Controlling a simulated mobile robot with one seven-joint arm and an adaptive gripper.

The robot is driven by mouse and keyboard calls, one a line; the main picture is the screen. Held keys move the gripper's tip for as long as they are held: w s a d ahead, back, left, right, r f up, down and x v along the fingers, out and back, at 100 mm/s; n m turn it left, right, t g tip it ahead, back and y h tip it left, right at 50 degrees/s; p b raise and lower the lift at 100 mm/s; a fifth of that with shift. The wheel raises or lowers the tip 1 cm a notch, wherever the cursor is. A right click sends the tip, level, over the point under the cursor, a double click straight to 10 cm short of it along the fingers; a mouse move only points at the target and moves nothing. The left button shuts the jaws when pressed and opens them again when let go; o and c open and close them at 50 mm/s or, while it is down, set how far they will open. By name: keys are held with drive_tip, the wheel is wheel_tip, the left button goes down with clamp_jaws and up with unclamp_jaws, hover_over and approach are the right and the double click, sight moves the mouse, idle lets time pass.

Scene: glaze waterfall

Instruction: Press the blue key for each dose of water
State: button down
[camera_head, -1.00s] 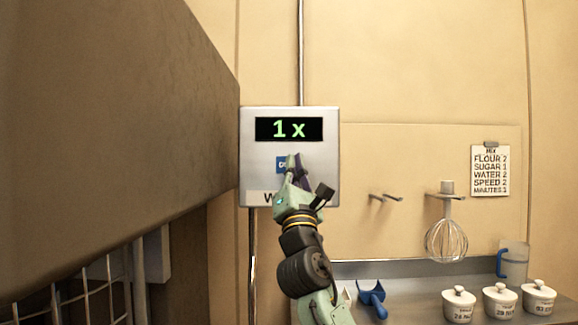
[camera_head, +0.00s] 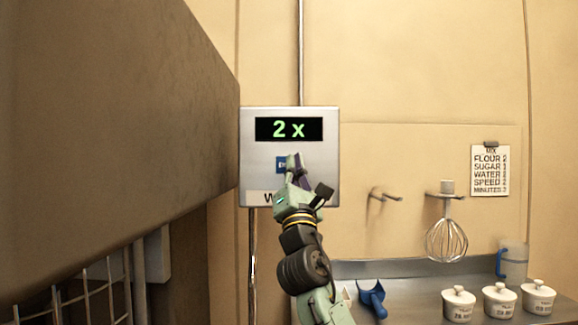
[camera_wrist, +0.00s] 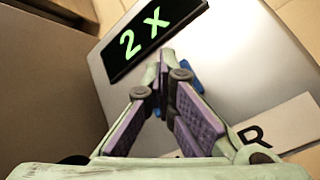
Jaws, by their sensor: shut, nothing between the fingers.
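A silver water panel (camera_head: 331,160) hangs on the wall. Its black display (camera_head: 262,129) reads "2 x" in green, and it also shows in the wrist view (camera_wrist: 111,57). The blue key (camera_head: 281,165) sits below the display, partly hidden by my fingers; a bit of blue shows behind the fingertips in the wrist view (camera_wrist: 196,80). My gripper (camera_head: 297,158) is shut and empty, its tips at the key. I cannot tell whether they touch it. A label below the key is mostly hidden behind my gripper.
A recipe card (camera_head: 490,171) hangs at right, listing flour, sugar, water, speed and minutes. A whisk (camera_head: 446,240) hangs from a bracket. A jug (camera_head: 515,262), a blue scoop (camera_head: 372,298) and white lidded pots (camera_head: 500,302) stand on the counter. A large brown body (camera_head: 110,130) fills the left.

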drive_tip(key=shift+s, duration=0.9)
drive_tip(key=shift+s+b, duration=0.45)
drive_tip(key=shift+s, duration=2.05)
idle(0.8)
